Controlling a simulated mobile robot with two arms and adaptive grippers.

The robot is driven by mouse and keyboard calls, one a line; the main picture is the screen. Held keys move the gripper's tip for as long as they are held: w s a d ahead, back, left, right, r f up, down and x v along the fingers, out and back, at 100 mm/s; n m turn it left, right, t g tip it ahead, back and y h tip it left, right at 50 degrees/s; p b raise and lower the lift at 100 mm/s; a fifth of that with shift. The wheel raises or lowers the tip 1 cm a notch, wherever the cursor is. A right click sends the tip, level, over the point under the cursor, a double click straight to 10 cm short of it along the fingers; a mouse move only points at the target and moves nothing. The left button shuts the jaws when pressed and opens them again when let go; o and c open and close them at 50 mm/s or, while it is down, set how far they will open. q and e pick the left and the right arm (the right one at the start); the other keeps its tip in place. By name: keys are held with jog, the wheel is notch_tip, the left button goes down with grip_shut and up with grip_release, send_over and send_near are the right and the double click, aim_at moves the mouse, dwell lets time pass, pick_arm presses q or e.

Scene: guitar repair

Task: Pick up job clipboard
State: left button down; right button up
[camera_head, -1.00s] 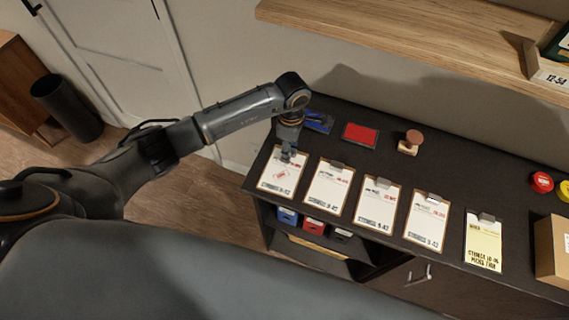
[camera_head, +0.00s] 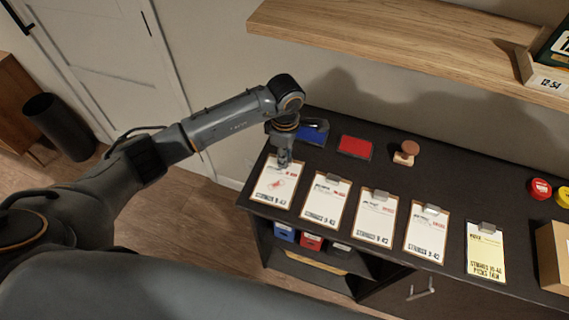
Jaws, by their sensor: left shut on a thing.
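Several job clipboards lie in a row along the front of the dark counter. The leftmost clipboard (camera_head: 276,188) has a white sheet with a red mark. My left gripper (camera_head: 283,163) points down at its top edge and is shut on it there; the arm hides its clip. The other white clipboards (camera_head: 325,202), (camera_head: 375,218) and (camera_head: 426,234) lie flat to its right. A yellow-sheeted clipboard (camera_head: 485,252) lies at the right end of the row. My right gripper is not in view.
A red ink pad (camera_head: 355,146), a wooden stamp (camera_head: 406,153) and a blue item (camera_head: 313,131) sit behind the clipboards. A cardboard box (camera_head: 553,254) stands at the right. A wooden shelf (camera_head: 400,45) overhangs the back. Coloured bins (camera_head: 311,241) sit below the counter.

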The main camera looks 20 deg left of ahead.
aim_at(286, 176)
pick_arm(q)
jog(key=s+r, duration=0.1)
jog(key=s+d+r+b, duration=0.1)
jog(key=r, duration=0.1)
jog(key=s+r, duration=0.2)
jog(key=shift+d+r+b, duration=0.15)
jog(key=shift+d+b, duration=0.15)
jog(key=shift+d, duration=0.05)
jog(key=s+d+r+b, duration=0.2)
jog(key=s+r, duration=0.3)
jog(key=s, duration=0.4)
jog(key=shift+d+b, duration=0.3)
jog(key=shift+d, duration=0.45)
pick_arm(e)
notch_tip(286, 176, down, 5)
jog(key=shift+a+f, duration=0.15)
